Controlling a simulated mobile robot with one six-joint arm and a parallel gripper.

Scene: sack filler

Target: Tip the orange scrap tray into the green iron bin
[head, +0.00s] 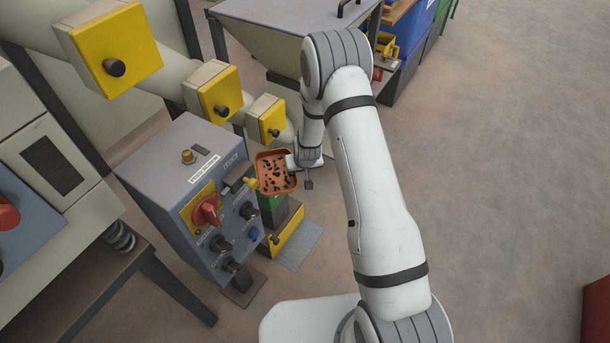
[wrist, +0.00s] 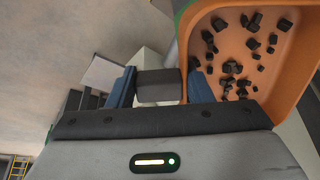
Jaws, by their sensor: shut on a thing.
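The orange scrap tray (head: 258,173) is in the middle of the head view, open side up, with several small black scraps in it. It fills the right of the wrist view (wrist: 275,78), scraps still inside. My gripper (wrist: 160,78) is shut on a dark grey block beside the tray, apparently its handle; the join is not clear. In the head view my gripper (head: 293,163) is at the tray's right side, partly hidden by my arm. A green box-like part (head: 270,203) shows just below the tray. A green bin (head: 437,30) is at the top right, cut off by the frame.
The control cabinet (head: 170,170) with a red knob (head: 207,211) stands close left of the tray. A yellow base (head: 288,232) is below it. A grey hopper (head: 290,20) and a blue bin (head: 415,45) stand behind.

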